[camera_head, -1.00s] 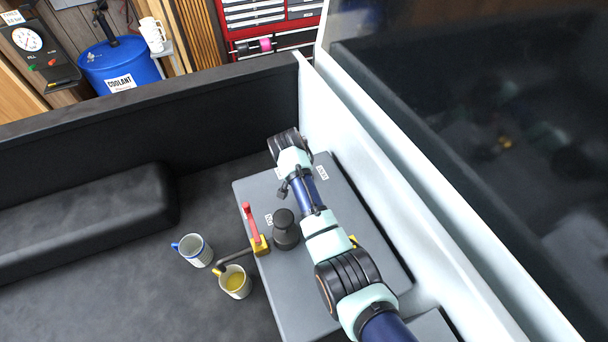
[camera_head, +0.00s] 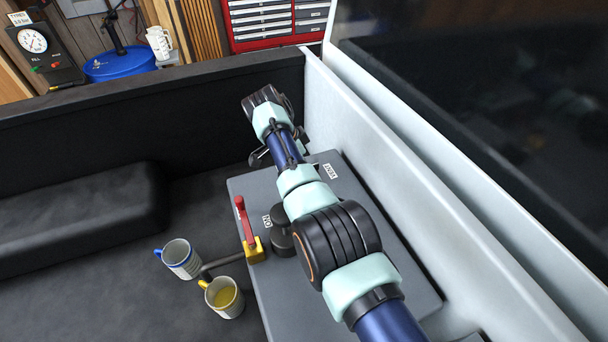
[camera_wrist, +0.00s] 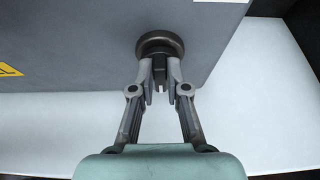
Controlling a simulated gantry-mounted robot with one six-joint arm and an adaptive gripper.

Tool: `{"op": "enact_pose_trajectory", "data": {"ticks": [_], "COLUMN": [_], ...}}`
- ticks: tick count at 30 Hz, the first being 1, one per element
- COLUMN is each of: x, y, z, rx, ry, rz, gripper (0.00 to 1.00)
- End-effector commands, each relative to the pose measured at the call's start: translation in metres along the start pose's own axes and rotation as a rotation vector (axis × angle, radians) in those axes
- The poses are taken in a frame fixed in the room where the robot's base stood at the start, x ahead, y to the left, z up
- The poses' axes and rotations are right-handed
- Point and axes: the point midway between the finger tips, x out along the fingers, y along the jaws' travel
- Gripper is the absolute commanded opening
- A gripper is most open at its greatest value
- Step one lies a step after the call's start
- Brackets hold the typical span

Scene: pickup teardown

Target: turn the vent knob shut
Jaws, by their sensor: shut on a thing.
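In the wrist view, a dark round knob (camera_wrist: 160,43) sticks out from the edge of a grey box. My gripper (camera_wrist: 160,82) is shut on its narrow grip part, with one finger on each side. The knob's turned position cannot be read here. In the head view, the grey box top (camera_head: 370,225) carries a small white label (camera_head: 329,171) that seems to read VENT. My arm covers the knob and the fingertips there.
A red lever (camera_head: 243,218) on a yellow valve block (camera_head: 254,250) stands at the box's left edge, near a black round cap (camera_head: 281,238). A pale wall (camera_head: 400,170) rises on the right.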

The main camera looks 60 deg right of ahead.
Motion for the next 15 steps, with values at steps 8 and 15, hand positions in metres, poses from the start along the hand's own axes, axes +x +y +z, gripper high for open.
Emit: {"op": "enact_pose_trajectory", "data": {"ticks": [8, 15], "x": [0.0002, -0.0003], "y": [-0.0005, -0.0003], "z": [-0.0003, -0.0006], "rx": [0.035, 0.038], "ry": [0.0, 0.0], "rz": [0.016, 0.017], "gripper": [0.0, 0.0]}}
